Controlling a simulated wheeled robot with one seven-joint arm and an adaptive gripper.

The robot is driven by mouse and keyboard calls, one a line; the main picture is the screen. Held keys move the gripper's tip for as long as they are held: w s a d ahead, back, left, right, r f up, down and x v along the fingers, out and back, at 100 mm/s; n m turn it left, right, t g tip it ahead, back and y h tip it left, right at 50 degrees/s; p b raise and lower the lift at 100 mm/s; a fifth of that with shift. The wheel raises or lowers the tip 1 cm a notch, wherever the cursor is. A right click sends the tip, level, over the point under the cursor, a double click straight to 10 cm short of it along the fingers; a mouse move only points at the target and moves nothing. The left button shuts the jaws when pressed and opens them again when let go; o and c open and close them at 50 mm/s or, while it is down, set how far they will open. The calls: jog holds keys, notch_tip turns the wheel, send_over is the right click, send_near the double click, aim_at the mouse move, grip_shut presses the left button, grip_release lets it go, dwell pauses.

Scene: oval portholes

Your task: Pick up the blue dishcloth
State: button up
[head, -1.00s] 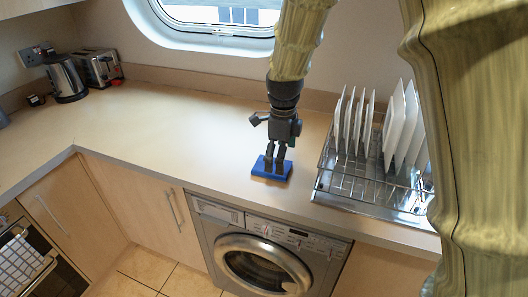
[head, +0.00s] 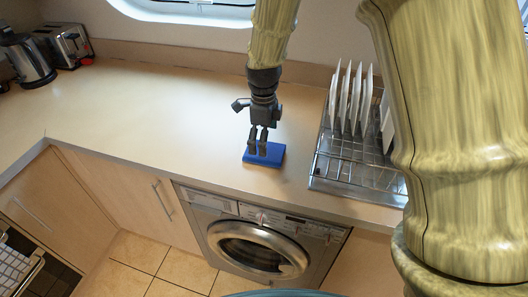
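The blue dishcloth (head: 276,156) is a small, flat, block-like blue rectangle on the beige countertop, above the washing machine and near the front edge. My gripper (head: 258,151) points down with both dark fingertips at the top of the dishcloth. A narrow gap shows between the fingers. The cloth appears to lie on the counter.
A metal dish rack (head: 345,175) with several white plates (head: 354,98) stands close on the right. A kettle (head: 28,60) and a toaster (head: 65,45) stand at the far left. The counter between is clear. A washing machine (head: 260,240) is below.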

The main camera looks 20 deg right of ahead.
jog(key=shift+w+f, duration=0.35)
jog(key=shift+f, duration=0.05)
jog(key=shift+s+f+p, duration=0.1)
jog(key=shift+f+p, duration=0.15)
jog(key=shift+p, duration=0.1)
jog(key=shift+s+d+f+p, duration=0.2)
jog(key=shift+s+f+p, duration=0.2)
jog(key=shift+s+f, duration=0.1)
jog(key=f, duration=0.1)
jog(key=w+f, duration=0.1)
jog(key=shift+f, duration=0.3)
jog(key=shift+s+r, duration=0.15)
jog(key=shift+s, duration=0.2)
jog(key=shift+w, duration=0.15)
jog(key=c, duration=0.5)
jog(key=shift+c, duration=1.1)
